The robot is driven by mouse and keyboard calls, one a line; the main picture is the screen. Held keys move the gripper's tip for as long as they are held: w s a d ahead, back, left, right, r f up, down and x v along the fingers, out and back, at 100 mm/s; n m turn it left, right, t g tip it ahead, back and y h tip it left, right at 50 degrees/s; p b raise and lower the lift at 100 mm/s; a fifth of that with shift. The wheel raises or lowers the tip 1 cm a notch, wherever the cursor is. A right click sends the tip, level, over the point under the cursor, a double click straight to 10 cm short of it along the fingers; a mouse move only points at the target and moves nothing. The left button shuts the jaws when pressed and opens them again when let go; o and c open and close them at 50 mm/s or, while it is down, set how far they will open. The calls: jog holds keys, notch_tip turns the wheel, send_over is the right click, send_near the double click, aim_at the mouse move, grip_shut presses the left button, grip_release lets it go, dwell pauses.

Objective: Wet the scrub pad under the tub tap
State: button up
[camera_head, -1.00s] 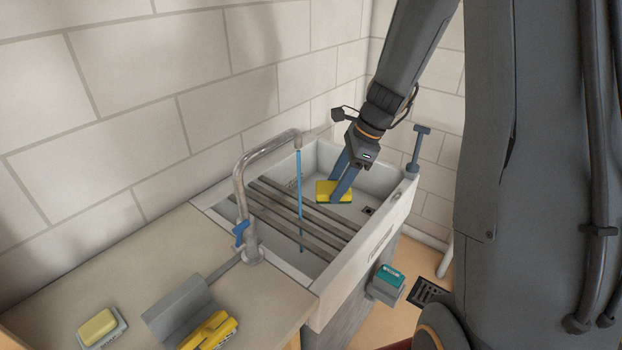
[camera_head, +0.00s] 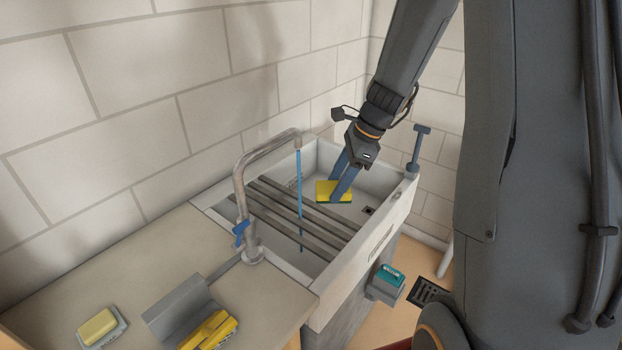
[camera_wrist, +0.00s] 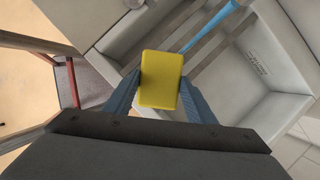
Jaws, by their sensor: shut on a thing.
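The scrub pad (camera_head: 322,190) is yellow with a dark green underside. My gripper (camera_head: 341,188) is shut on it and holds it over the right part of the white tub (camera_head: 385,218). In the wrist view the pad (camera_wrist: 161,80) sits between the two blue fingers of my gripper (camera_wrist: 160,97). The tub tap (camera_head: 240,185) is a curved metal spout with a blue lever. A blue stream of water (camera_head: 299,200) falls from it into the tub. The pad is to the right of the stream, apart from it.
Dark slats (camera_head: 305,215) lie across the tub's left part. A blue-grey T-shaped post (camera_head: 418,150) stands at the tub's right corner. A yellow sponge on a dish (camera_head: 98,326) and a yellow object by a grey holder (camera_head: 212,330) are on the counter. A teal-topped box (camera_head: 388,280) is below.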

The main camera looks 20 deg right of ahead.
jog(key=shift+r, duration=0.1)
jog(key=s+d+r+p, duration=0.2)
jog(key=s+r+p, duration=0.1)
jog(key=s+p, duration=0.1)
jog(key=shift+s+d+r+p, duration=0.15)
jog(key=shift+s+r+p, duration=0.05)
jog(key=shift+r+p, duration=0.2)
dwell(0.6)
